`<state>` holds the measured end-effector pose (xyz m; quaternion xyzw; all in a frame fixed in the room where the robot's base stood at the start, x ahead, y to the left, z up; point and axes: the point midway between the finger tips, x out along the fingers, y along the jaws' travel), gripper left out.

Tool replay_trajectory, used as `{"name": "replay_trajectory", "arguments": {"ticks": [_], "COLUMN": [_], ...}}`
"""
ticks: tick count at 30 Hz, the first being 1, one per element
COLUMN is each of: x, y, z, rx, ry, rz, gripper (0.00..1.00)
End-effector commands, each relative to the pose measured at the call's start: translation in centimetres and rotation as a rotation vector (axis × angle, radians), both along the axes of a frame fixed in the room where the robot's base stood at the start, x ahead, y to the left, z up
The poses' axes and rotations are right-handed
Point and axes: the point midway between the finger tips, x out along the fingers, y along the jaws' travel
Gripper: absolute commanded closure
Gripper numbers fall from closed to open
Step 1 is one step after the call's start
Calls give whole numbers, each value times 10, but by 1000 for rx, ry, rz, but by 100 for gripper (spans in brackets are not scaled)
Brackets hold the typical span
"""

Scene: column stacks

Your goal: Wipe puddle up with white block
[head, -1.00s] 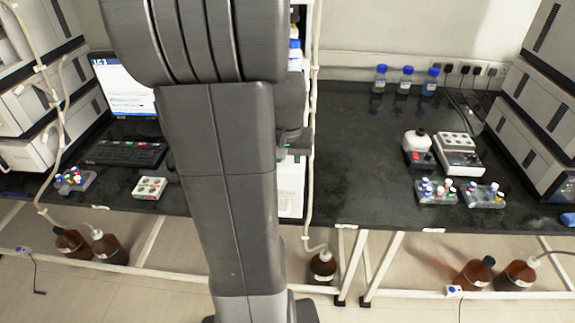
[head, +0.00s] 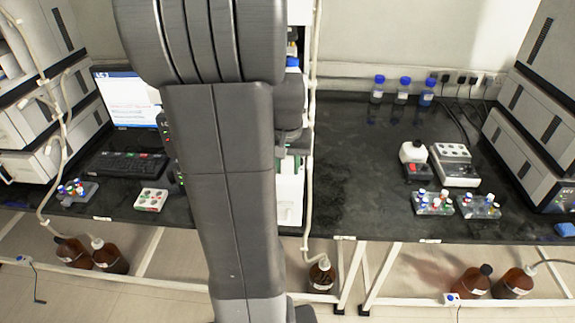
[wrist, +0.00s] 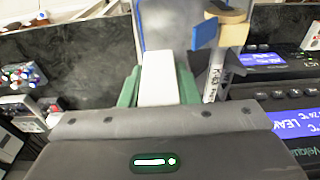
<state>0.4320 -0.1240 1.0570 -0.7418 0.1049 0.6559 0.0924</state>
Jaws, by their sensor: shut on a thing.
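My gripper (wrist: 158,98) shows in the wrist view, its green fingers shut on the white block (wrist: 158,78). The block stands out beyond the fingers, toward a pale grey surface (wrist: 180,22). I cannot tell whether the block touches that surface. In the head view my own arm hides the gripper and the block. I cannot make out a puddle for certain in either view.
Instruments with lit blue displays (wrist: 295,122), one reading "LEAK", stand close at right. A blue-tipped piece (wrist: 205,33) is just right of the block. The black bench (head: 345,205) has bare room left of the vial racks (head: 433,204). Brown bottles (head: 472,281) stand on the floor.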

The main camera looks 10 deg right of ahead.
Motion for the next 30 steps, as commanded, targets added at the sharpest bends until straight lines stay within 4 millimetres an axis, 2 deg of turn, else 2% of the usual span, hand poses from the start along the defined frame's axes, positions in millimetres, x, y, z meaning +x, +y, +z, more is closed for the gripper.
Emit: {"name": "replay_trajectory", "arguments": {"ticks": [1, 16, 30], "x": [0, 0, 0], "y": [0, 0, 0], "z": [10, 58, 59], "rx": [0, 0, 0], "ry": [-1, 0, 0], "rz": [0, 0, 0], "gripper": [84, 84, 84]}}
